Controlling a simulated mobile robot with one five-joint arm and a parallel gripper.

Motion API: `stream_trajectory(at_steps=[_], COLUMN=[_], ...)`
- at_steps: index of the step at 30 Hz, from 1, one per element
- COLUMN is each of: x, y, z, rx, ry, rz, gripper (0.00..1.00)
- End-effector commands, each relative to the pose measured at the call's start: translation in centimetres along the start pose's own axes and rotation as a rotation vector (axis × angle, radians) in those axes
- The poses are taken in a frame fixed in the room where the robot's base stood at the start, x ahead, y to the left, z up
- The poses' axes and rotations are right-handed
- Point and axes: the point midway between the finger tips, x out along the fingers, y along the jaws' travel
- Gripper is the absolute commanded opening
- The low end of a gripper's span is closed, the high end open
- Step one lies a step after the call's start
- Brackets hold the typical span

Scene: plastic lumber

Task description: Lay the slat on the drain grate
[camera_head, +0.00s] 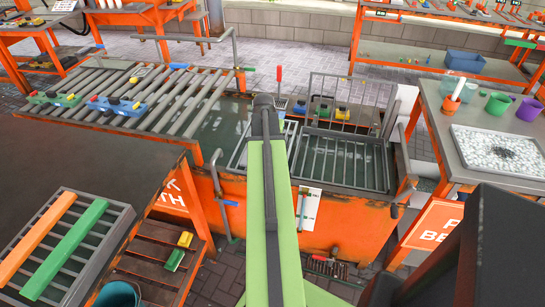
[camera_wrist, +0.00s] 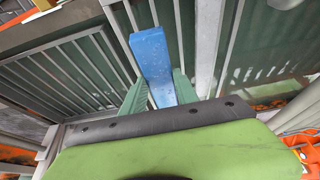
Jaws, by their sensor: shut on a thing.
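A blue slat (camera_wrist: 152,52) is held between the two green fingers of my gripper (camera_wrist: 160,76) in the wrist view, pointing away over dark water and metal bars. In the head view my arm reaches forward over the orange tank, and the fingers and slat are hidden behind it. A grey barred grate (camera_head: 102,240) at the lower left looks like the drain grate. An orange slat (camera_head: 38,237) and a green slat (camera_head: 66,247) lie side by side on it, with bare bars to their right.
The orange tank (camera_head: 340,222) holds a barred basket (camera_head: 340,160) on its right. A slatted rack (camera_head: 188,95) with blue and green items stands at left. At right, a bench carries a pebble tray (camera_head: 462,150) and cups. A wooden shelf (camera_head: 155,255) stands beside the grate.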

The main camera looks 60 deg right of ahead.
Motion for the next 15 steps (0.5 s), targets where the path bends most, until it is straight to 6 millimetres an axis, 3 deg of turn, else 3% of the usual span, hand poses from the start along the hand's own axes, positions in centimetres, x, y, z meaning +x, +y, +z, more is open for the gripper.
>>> stream_trajectory(at_steps=[1, 6, 12, 15], x=[1.7, 5.0, 5.2, 6.5], y=[0.0, 0.0, 0.0, 0.0], z=[0.7, 2.1, 2.1, 2.7], rx=[0.0, -0.001, -0.001, -0.001], ry=[0.0, 0.0, 0.0, 0.0], rz=[0.0, -0.001, -0.001, -0.001], gripper=[0.0, 0.0, 0.0, 0.0])
